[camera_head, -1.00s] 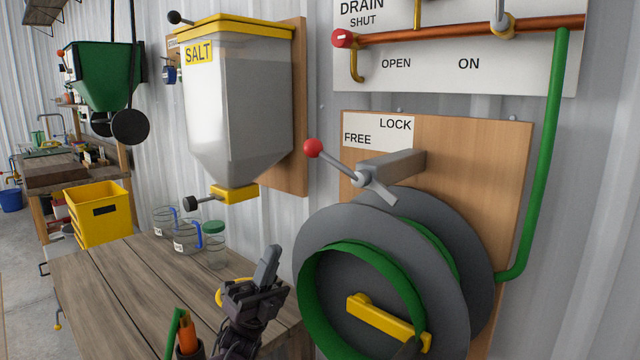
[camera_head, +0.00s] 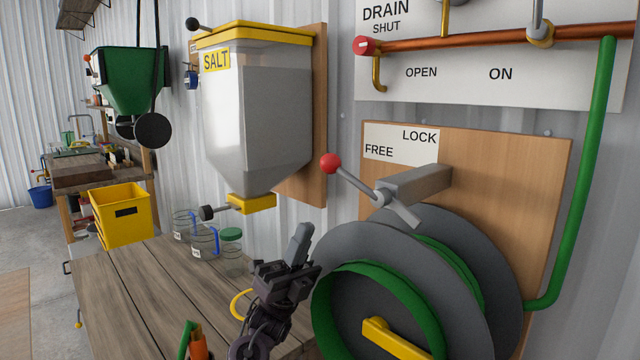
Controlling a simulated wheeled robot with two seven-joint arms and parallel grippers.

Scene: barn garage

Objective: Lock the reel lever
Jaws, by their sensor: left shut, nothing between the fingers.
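The reel lever (camera_head: 357,181) is a grey bar with a red ball knob (camera_head: 331,163) on a grey bracket above the hose reel. The grey reel (camera_head: 470,262) carries a green hose and a yellow crank (camera_head: 392,338). My left gripper (camera_head: 303,236) is dark, shut and empty. It is below and left of the lever, apart from it, in front of the table. My right gripper is not in view.
A wooden table (camera_head: 150,290) with several jars stands left of the reel. A salt hopper (camera_head: 258,120) with a yellow lid hangs above it. A copper pipe (camera_head: 480,42) runs above the reel board. A green pipe (camera_head: 585,170) runs down at the right.

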